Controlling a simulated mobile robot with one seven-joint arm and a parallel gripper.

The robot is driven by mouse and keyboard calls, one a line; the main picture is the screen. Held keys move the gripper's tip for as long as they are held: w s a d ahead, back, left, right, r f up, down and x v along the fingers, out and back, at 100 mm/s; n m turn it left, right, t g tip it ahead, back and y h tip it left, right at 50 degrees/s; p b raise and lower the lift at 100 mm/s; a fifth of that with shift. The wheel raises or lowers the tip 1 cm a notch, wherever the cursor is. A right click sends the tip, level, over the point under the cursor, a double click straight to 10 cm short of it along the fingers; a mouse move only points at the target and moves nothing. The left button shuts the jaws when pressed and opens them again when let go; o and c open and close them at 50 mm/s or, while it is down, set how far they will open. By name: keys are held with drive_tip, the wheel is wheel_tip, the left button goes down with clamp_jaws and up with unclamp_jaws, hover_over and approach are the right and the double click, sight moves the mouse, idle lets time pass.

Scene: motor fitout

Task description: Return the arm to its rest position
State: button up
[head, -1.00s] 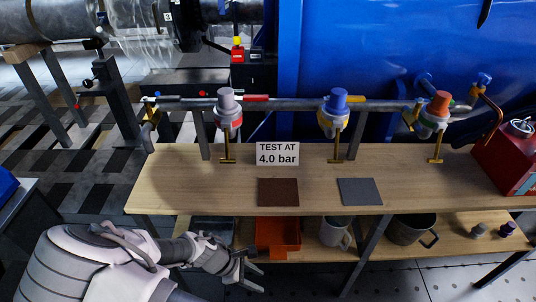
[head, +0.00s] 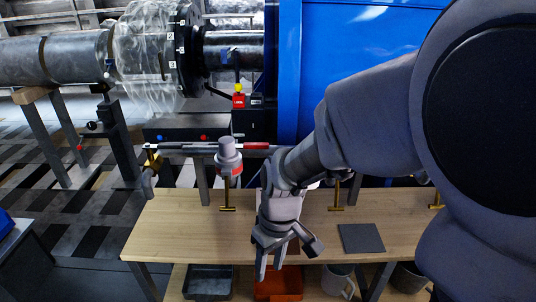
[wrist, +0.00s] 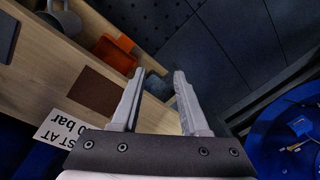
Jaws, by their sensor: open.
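My gripper (head: 270,262) hangs in front of the wooden bench, fingers pointing down, over the brown square mat and near the orange bin. It is open and empty. In the wrist view my gripper (wrist: 155,85) has its two fingers apart with nothing between them. My arm covers the right side of the head view and hides the middle and right of the pipe, including the blue-topped and red-topped valves and the sign.
The sign (wrist: 58,128) shows in the wrist view. The bench's left part is clear.

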drive_tip(key=s+d+r+m+t+h, duration=0.1)
drive_tip(key=s+d+r+m+t, duration=0.25)
drive_tip(key=d+r, duration=0.4)
drive_tip(key=s+d+r+m+t, duration=0.35)
drive_tip(key=d+r, duration=0.25)
drive_tip(key=r, duration=0.2)
wheel_tip(320, 180, up, 20)
drive_tip(key=g+p, duration=0.1)
drive_tip(key=p, duration=1.8)
drive_tip(key=shift+s+f+m+p, duration=0.15)
drive_tip(key=shift+s+m+p, duration=0.15)
drive_tip(key=shift+s, duration=0.05)
drive_tip(key=shift+d, duration=0.3)
